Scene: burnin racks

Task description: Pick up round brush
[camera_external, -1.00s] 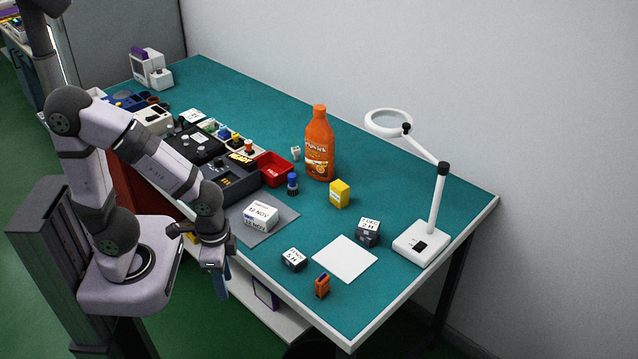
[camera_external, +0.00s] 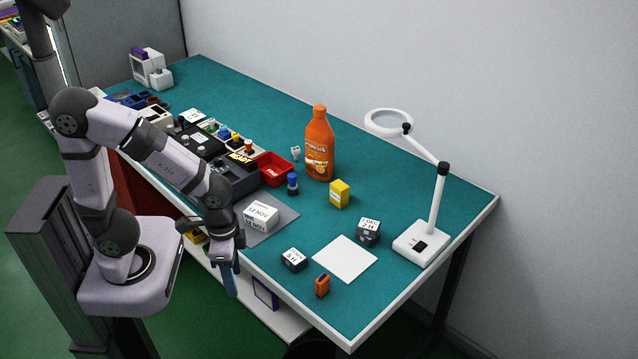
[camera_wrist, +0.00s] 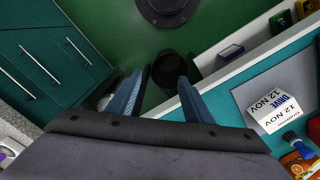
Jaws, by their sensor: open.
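A small blue-topped piece with a dark base (camera_external: 292,184), which looks like the round brush, stands upright on the teal table beside the red bin. It also shows in the wrist view (camera_wrist: 291,138) at the right edge, near the orange bottle. My gripper (camera_external: 231,287) hangs off the table's near edge, left of and well apart from the brush. In the wrist view my gripper (camera_wrist: 160,95) has its two blue fingers spread with nothing between them, over the floor.
A white labelled box (camera_external: 262,216) lies on a grey mat (camera_external: 282,229) between gripper and brush. The red bin (camera_external: 274,170), the orange bottle (camera_external: 320,145) and a yellow box (camera_external: 340,194) surround the brush. The white table edge (camera_external: 285,305) is close to my gripper.

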